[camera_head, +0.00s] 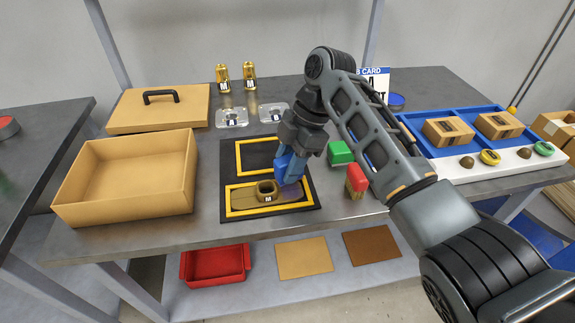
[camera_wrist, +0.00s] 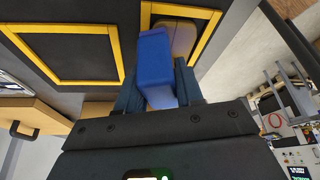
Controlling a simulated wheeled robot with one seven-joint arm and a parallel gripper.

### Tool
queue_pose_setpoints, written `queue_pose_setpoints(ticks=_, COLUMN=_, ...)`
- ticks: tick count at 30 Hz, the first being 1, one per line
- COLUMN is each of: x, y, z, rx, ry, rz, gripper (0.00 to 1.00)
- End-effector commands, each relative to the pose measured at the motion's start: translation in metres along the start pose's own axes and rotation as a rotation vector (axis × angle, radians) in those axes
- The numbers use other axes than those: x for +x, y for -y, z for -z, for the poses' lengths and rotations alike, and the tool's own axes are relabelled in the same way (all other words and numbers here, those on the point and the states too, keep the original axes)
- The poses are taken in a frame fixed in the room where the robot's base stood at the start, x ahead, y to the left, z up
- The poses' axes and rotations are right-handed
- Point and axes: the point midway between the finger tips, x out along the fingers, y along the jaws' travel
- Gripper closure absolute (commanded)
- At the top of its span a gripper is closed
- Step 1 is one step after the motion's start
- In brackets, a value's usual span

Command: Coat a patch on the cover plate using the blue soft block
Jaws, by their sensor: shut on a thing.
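My gripper (camera_head: 290,160) is shut on the blue soft block (camera_head: 287,170), which also shows between the fingers in the wrist view (camera_wrist: 155,68). The block is over the right part of the lower yellow frame on the black mat. The block hides part of the plate's right end. In the wrist view the plate (camera_wrist: 181,38) shows partly behind the block. I cannot tell whether the block touches it.
The upper yellow frame (camera_head: 257,142) is empty. An open tan box (camera_head: 125,205) stands at left, its lid (camera_head: 135,118) behind. Green (camera_head: 340,153) and red (camera_head: 356,178) blocks stand close to the right of my gripper. Clear plates (camera_head: 231,118) and gold pieces (camera_head: 249,75) are at the back.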

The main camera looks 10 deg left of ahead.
Motion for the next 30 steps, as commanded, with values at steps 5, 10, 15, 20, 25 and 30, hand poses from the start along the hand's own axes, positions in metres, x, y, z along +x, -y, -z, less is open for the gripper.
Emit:
queue_pose_setpoints(ticks=5, x=-0.019, y=0.0, z=0.008, rx=0.0, ry=0.0, rz=-0.002, gripper=0.88)
queue_pose_setpoints(ticks=10, x=-0.034, y=0.0, z=0.014, rx=-0.001, ry=0.0, rz=-0.002, gripper=0.88)
queue_pose_setpoints(ticks=15, x=-0.045, y=0.0, z=0.019, rx=-0.001, ry=0.0, rz=-0.001, gripper=0.88)
queue_pose_setpoints(ticks=20, x=-0.046, y=0.0, z=0.019, rx=-0.001, ry=0.0, rz=0.0, gripper=0.88)
queue_pose_setpoints(ticks=25, x=-0.046, y=0.0, z=0.019, rx=-0.001, ry=0.0, rz=0.0, gripper=0.88)
queue_pose_setpoints(ticks=30, x=-0.053, y=0.0, z=0.023, rx=-0.001, ry=0.0, rz=-0.001, gripper=0.88)
